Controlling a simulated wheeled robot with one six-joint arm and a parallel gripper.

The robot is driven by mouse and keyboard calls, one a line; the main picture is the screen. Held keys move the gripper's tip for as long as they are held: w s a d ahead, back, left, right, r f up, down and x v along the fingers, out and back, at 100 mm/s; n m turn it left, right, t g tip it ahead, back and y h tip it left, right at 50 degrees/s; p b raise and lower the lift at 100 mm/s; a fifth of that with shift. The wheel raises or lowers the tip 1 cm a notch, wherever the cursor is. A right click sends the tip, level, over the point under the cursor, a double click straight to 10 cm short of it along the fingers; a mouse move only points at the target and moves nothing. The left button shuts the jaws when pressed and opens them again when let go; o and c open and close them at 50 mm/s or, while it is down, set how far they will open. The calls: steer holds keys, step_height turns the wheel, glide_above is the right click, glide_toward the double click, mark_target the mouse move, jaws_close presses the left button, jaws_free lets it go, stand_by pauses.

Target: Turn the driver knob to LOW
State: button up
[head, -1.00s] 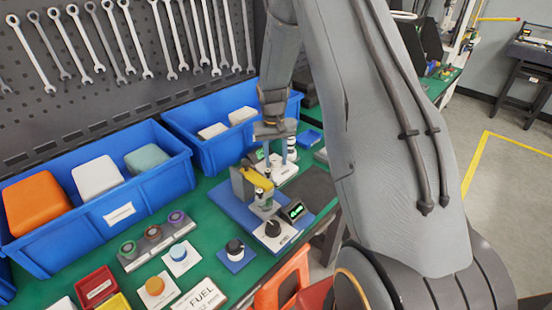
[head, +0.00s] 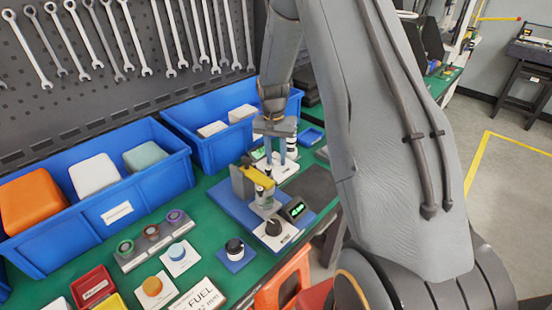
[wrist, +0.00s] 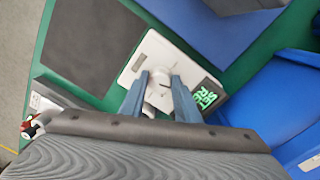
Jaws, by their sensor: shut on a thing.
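A white panel (wrist: 138,63) with a pale round knob (wrist: 160,72) and a green-lit display (wrist: 206,96) lies under my gripper in the wrist view. I take this for the driver knob; its dial markings cannot be read. My gripper (wrist: 158,82) has its two blue fingers on either side of the knob, shut on it. In the head view my gripper (head: 276,158) points down at the same white panel (head: 287,172), behind the yellow-topped fixture. The fingers and fixture partly hide the panel there, and the knob's setting cannot be read.
A yellow-topped fixture (head: 258,175) on a blue base stands close in front of my gripper. A second panel with a black knob (head: 273,228) and a display (head: 295,209) sits nearer. Blue bins (head: 215,148) line the back. A dark mat (head: 318,184) lies to the right.

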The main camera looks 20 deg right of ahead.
mark_target(275, 159)
steer(key=shift+m+b, duration=0.35)
steer(key=shift+m, duration=1.15)
steer(key=o, duration=1)
steer(key=shift+o, duration=0.2)
steer(key=shift+w+r+b, duration=0.2)
steer(key=shift+r+b, duration=0.9)
steer(key=shift+r, duration=2.85)
